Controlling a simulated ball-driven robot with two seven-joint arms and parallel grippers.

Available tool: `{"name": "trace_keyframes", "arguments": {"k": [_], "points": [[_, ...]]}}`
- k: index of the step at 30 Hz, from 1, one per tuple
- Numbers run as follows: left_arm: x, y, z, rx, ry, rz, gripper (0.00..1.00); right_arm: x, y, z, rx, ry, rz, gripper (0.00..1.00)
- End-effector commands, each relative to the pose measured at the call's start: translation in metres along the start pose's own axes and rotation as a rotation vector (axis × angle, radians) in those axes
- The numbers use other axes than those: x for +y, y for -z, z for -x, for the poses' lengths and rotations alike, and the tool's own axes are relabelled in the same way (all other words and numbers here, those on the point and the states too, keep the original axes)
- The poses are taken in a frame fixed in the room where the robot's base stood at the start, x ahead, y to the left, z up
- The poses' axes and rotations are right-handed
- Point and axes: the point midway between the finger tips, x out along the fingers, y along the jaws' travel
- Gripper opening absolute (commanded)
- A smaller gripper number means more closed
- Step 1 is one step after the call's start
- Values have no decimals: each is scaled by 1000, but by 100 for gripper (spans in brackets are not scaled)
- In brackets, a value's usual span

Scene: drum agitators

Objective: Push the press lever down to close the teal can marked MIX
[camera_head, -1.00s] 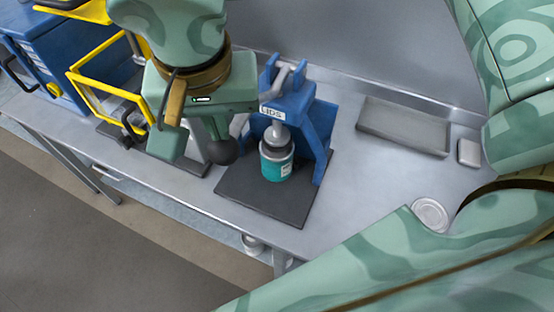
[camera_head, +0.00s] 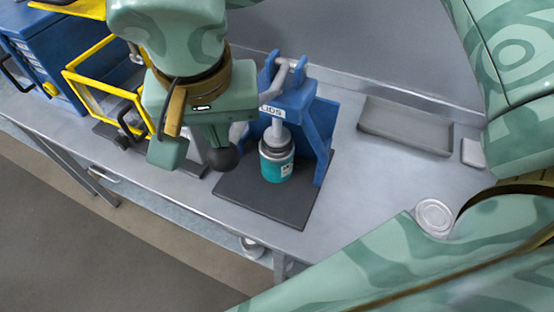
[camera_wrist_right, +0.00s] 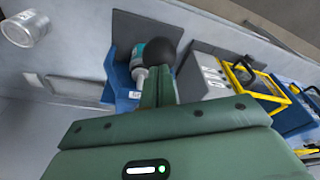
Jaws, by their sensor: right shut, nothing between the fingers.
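The teal can (camera_head: 276,168) stands upright on the dark base plate of the blue press (camera_head: 316,135), under its grey plunger (camera_head: 275,135). The plunger's foot is at the can's top; I cannot tell how far the lid is seated. The grey press lever (camera_head: 276,88) runs down-left behind my right gripper (camera_head: 217,143) to a black ball knob (camera_head: 224,158). My right gripper is shut and empty, its fingertips just over the knob, apparently touching it. In the right wrist view the knob (camera_wrist_right: 163,52) lies directly beyond the fingers, partly covering the can (camera_wrist_right: 140,53). My left gripper is out of view.
A yellow frame machine (camera_head: 100,85) and blue cabinet (camera_head: 40,50) stand left of the press. A grey tray (camera_head: 405,125), a small grey block (camera_head: 473,153) and a round silver can (camera_head: 434,216) are at right. Bare bench lies between them and the press.

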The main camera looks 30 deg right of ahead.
Motion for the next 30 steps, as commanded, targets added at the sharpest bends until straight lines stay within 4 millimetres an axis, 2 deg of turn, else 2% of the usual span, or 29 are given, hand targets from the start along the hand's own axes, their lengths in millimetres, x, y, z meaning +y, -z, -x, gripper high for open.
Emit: {"name": "trace_keyframes", "arguments": {"k": [8,23,30], "points": [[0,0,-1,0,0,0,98,0,0,-1,1,0,0,0],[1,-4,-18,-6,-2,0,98,0,-4,-20,0,0,0,0],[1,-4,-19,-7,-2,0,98,0,-4,-21,1,0,0,0]]}}
